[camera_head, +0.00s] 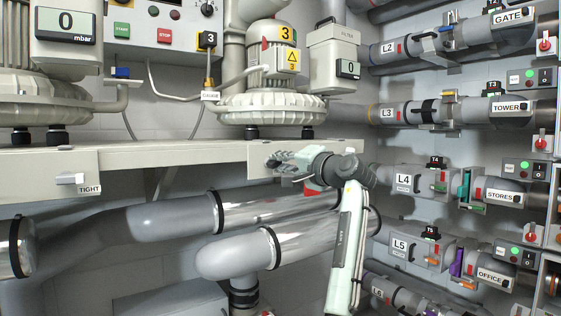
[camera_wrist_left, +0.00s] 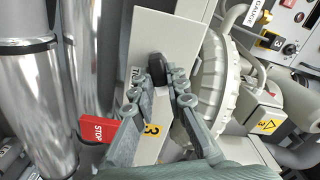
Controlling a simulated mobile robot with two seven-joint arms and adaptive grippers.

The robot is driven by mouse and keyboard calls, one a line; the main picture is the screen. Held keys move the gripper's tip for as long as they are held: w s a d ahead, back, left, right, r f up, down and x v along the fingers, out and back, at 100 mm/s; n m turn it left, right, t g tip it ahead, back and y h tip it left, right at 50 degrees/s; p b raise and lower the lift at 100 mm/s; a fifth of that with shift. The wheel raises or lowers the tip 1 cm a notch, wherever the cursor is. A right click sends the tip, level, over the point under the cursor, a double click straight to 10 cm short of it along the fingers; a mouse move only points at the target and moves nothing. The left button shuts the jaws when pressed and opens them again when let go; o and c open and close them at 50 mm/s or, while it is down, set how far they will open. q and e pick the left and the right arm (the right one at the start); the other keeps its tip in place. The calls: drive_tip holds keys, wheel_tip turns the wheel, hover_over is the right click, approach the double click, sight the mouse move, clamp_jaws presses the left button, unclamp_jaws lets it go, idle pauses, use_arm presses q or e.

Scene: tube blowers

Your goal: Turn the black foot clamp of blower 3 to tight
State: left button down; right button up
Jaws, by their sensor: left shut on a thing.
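Blower 3 (camera_head: 272,102) stands on a pale bench (camera_head: 195,156), with a yellow 3 label on its motor. Its black foot clamp (camera_wrist_left: 157,70) is on the bench's front face, and a partly covered label beside it begins "TI". My left gripper (camera_head: 275,162) reaches the clamp from the right in the head view. In the left wrist view the fingers (camera_wrist_left: 165,92) lie on both sides of the black handle and are shut on it. Fingers hide part of the clamp, and I cannot tell its exact angle. My right gripper is not in view.
A red STOP tag (camera_wrist_left: 97,130) hangs close to the fingers. Shiny pipes (camera_head: 250,208) run just below the bench. A pale clamp (camera_head: 70,179) marked TIGHT is farther left. Labelled pipes with valves, such as STORES (camera_head: 500,195), line the right wall.

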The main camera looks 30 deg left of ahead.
use_arm(q)
drive_tip(key=m, duration=0.5)
drive_tip(key=shift+w+f, duration=0.1)
drive_tip(key=shift+f, duration=0.15)
idle(0.5)
drive_tip(key=c, duration=1.5)
unclamp_jaws()
drive_tip(key=shift+c, duration=0.2)
drive_tip(key=shift+d, duration=0.15)
drive_tip(key=v, duration=1.2)
drive_tip(key=shift+f, duration=0.1)
